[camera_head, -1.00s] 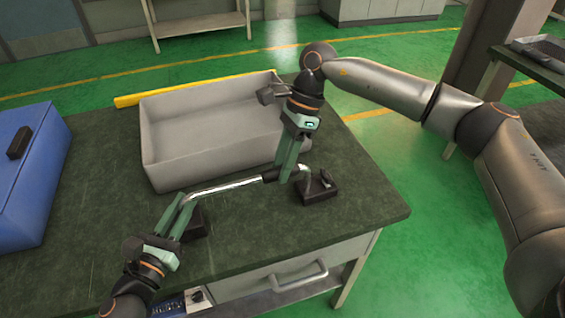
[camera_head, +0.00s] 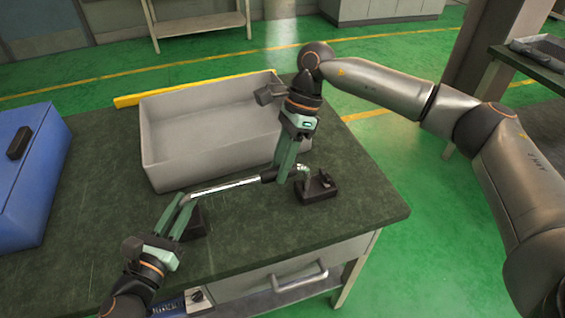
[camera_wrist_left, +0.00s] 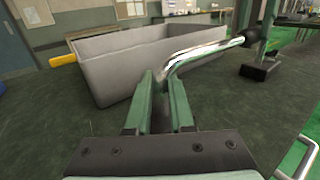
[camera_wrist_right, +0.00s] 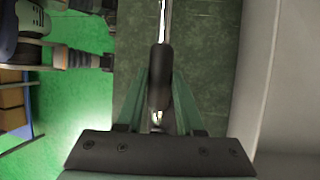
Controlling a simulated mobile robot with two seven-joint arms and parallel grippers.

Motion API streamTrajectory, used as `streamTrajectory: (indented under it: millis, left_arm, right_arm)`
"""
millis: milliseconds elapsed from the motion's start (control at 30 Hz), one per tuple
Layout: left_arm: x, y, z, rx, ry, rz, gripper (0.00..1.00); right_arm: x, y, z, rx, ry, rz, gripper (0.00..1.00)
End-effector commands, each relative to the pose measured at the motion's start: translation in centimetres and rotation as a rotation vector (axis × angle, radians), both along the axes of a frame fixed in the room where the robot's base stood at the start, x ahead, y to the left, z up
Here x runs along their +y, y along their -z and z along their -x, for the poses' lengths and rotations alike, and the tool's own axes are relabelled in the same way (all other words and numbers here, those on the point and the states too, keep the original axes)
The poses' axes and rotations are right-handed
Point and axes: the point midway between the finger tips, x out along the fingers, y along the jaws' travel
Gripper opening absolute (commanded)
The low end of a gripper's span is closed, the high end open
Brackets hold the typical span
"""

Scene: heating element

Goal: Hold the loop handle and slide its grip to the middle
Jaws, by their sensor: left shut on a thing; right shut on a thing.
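The loop handle is a shiny bent metal rod (camera_head: 222,187) above the bench between two dark base blocks. My left gripper (camera_head: 178,205) is shut on its left end; the left wrist view shows the rod (camera_wrist_left: 195,52) rising from between the fingers (camera_wrist_left: 163,88). The black grip (camera_head: 268,176) sits on the rod toward its right end. My right gripper (camera_head: 280,172) is shut on this grip; the right wrist view shows the grip (camera_wrist_right: 160,75) between its fingers. The right base block (camera_head: 318,187) is visible; the left block (camera_head: 198,222) is partly hidden by my left gripper.
A grey open bin (camera_head: 165,165) stands just behind the handle on the dark green bench (camera_head: 355,210). A blue case (camera_head: 25,180) is at the left and a yellow bar (camera_head: 190,90) lies behind the bin. The bench's right front corner is clear.

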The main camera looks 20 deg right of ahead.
Motion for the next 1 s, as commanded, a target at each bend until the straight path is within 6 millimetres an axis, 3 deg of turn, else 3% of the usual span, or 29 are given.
streamTrajectory:
  millis: [233, 600, 633, 867, 1000]
  left_arm:
    - [-0.2, 0.0, 0.1, 0.000, 0.006, 0.001, 0.00]
    - [-0.3, 0.0, 0.2, 0.000, 0.010, 0.004, 0.00]
    - [-0.4, 0.0, 0.2, 0.000, 0.010, 0.004, 0.00]
    - [-0.3, 0.0, 0.2, 0.001, 0.007, 0.003, 0.00]
    - [-0.2, 0.0, 0.1, 0.000, 0.005, 0.002, 0.00]
  right_arm:
    - [5.0, -0.1, 0.1, -0.002, -0.008, -0.008, 0.00]
    - [5.9, -0.1, 0.1, -0.002, -0.007, -0.010, 0.00]
    - [5.9, -0.1, 0.2, -0.002, -0.007, -0.011, 0.38]
    - [5.7, -0.1, 0.1, 0.000, -0.005, -0.006, 0.64]
    - [5.7, 0.0, 0.1, -0.001, -0.004, -0.005, 0.67]
